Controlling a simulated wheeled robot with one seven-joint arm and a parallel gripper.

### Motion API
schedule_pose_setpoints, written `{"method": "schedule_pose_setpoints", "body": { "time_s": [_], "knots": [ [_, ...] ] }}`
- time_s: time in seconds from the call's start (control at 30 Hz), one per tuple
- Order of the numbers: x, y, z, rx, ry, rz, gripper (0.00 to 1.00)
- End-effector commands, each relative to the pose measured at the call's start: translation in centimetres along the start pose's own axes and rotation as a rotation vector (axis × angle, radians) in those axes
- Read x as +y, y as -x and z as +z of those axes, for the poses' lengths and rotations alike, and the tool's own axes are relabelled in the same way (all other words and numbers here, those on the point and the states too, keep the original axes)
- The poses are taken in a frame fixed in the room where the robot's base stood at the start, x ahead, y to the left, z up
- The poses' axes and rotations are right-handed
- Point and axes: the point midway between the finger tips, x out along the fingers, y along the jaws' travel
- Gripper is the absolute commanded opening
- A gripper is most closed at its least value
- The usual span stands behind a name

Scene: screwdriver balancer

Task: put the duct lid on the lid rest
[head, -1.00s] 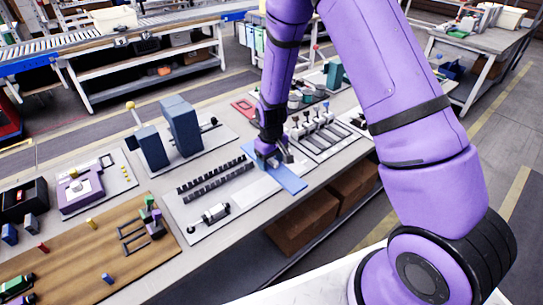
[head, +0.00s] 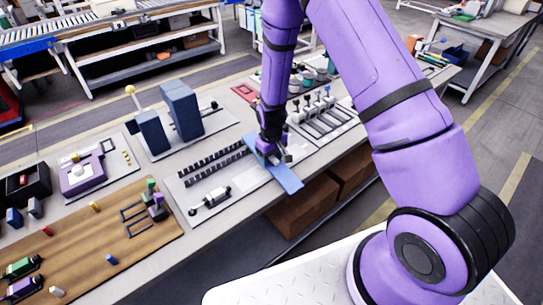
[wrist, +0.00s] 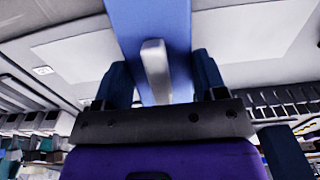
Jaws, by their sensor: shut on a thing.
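The duct lid (head: 287,179) is a long flat blue strip with a grey grip block (wrist: 157,72) on top. My gripper (head: 270,152) is shut on the lid at that block. In the wrist view the dark fingers (wrist: 162,82) stand on either side of the block, and the blue strip runs away beneath it. The lid's near end reaches the table's front edge in the head view. A pale flat plate (head: 252,180) shows beside and below the lid; I cannot tell whether it is the lid rest. Contact below the lid is hidden.
The black slotted duct (head: 210,171) lies left of the lid, with a small cylindrical device (head: 211,198) in front. Blue blocks (head: 181,108) stand behind. A rack with several upright tools (head: 315,108) is at the right. Brown boxes (head: 301,205) sit under the table.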

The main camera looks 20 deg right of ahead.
Motion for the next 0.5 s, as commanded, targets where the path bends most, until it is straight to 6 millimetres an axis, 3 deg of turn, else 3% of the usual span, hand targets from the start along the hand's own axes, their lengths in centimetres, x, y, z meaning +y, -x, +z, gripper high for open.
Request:
{"method": "schedule_pose_setpoints", "body": {
  "time_s": [0.03, 0.13, 0.5],
  "knots": [
    [-0.15, -0.52, 0.58, -0.015, 0.000, -0.003, 0.72],
    [-0.13, -0.43, 0.49, -0.013, 0.000, -0.003, 0.95],
    [-0.07, 0.16, 0.28, -0.008, 0.000, -0.002, 0.95]
  ]
}}
